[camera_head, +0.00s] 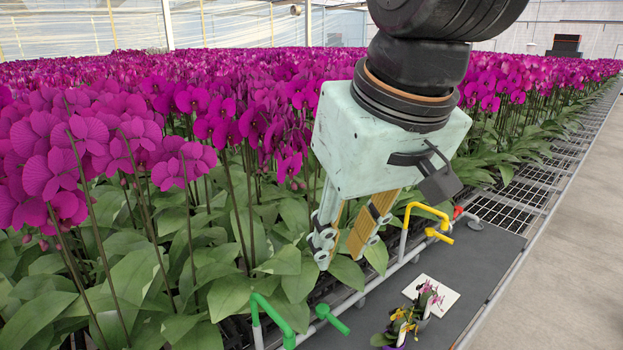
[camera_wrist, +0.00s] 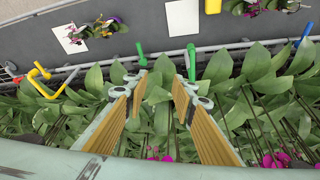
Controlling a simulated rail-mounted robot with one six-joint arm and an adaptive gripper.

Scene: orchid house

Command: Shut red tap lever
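A small red lever (camera_head: 458,212) shows in the head view behind and to the right of the yellow tap, at the edge of the dark bench. Most of its tap is hard to make out. A small red piece (camera_wrist: 17,79) also shows at the left edge of the wrist view. My gripper (camera_head: 343,245) hangs over the plants, left of the red lever and apart from it. In the wrist view my gripper (camera_wrist: 163,82) has its two fingers spread, with nothing between them but leaves behind.
A yellow tap (camera_head: 427,210) stands between my gripper and the red lever. A green tap (camera_head: 270,312) is nearer, and a blue one (camera_wrist: 304,30) shows in the wrist view. A white card (camera_head: 440,292) and small potted orchids (camera_head: 405,328) are on the bench. Dense orchids fill the left.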

